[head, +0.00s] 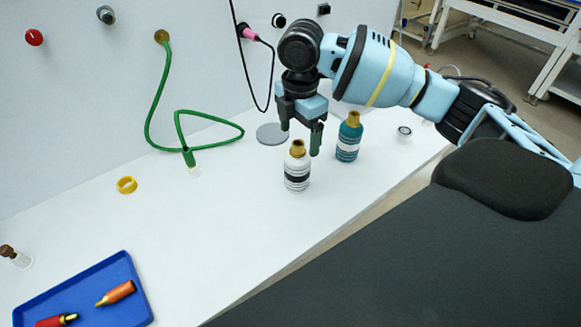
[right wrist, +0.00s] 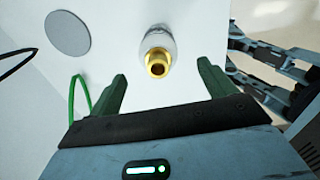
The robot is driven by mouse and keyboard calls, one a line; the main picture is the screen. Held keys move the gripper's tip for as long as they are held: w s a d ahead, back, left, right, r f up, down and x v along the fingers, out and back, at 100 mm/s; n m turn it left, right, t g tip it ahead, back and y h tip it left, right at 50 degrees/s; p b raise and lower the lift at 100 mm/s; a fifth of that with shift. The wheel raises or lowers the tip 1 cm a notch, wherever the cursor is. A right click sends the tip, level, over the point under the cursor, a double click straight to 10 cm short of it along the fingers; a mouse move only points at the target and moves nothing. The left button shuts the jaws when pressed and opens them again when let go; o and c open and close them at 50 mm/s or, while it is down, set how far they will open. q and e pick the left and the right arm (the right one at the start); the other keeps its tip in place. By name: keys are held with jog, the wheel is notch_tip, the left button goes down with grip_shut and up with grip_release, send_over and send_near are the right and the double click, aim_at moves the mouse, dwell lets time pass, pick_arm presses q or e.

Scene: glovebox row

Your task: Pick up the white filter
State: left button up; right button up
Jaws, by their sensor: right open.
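The white filter (head: 297,170) stands upright on the white bench in the head view, with dark bands and a brass top. In the right wrist view the white filter (right wrist: 158,50) is seen from above, its brass opening facing the camera. My right gripper (head: 301,142) is open and empty above and around the filter's top in the head view. In the right wrist view my right gripper (right wrist: 162,75) has its green fingers spread apart, with the filter ahead between them and no contact visible.
A teal filter (head: 348,138) stands close to the right of the white one. A grey disc (head: 272,134) lies behind. A green hose (head: 178,122), a yellow ring (head: 127,185) and a blue tray (head: 124,262) with orange and red filters are to the left.

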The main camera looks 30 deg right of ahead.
aim_at(297, 157)
jog(key=shift+s+d+f, duration=0.1)
jog(key=shift+f, duration=0.45)
jog(key=shift+w+f, duration=0.2)
jog(key=shift+f, duration=3.15)
jog(key=c, duration=1.2)
